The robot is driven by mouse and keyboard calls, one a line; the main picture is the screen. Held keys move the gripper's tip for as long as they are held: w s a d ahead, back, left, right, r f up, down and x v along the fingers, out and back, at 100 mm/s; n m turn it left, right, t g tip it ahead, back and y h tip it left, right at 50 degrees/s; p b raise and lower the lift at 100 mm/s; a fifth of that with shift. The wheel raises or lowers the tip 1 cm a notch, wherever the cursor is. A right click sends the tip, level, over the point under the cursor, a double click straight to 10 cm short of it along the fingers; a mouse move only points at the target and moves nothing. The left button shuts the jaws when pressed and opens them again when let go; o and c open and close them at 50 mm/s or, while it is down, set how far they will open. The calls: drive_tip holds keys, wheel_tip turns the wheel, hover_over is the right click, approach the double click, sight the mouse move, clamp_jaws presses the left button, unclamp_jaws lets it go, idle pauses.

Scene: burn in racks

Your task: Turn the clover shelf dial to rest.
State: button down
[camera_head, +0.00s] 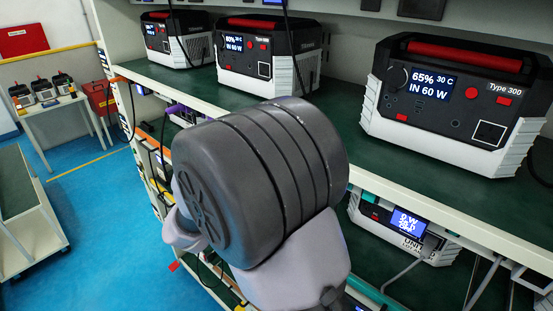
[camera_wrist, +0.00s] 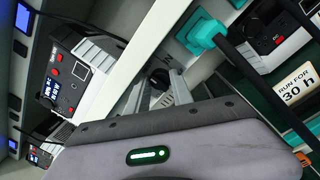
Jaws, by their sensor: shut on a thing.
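In the wrist view my gripper (camera_wrist: 152,92) reaches up to the pale shelf edge with its light grey fingers. It is shut on a small dark round knob, which looks like the shelf dial (camera_wrist: 159,78). The dial is mostly hidden by the fingers, so its setting cannot be read. No clover mark is readable. In the head view my large grey wrist covers the gripper and the dial.
A Type 300 power station (camera_head: 455,98) stands on the upper shelf at right, with others further left. A lit unit (camera_head: 400,228) sits on the shelf below. A teal plug (camera_wrist: 203,36) and thick dark cable are close beside my gripper. Blue floor lies left.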

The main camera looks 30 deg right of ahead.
drive_tip(key=c, duration=1.1)
unclamp_jaws()
drive_tip(key=shift+r, duration=0.1)
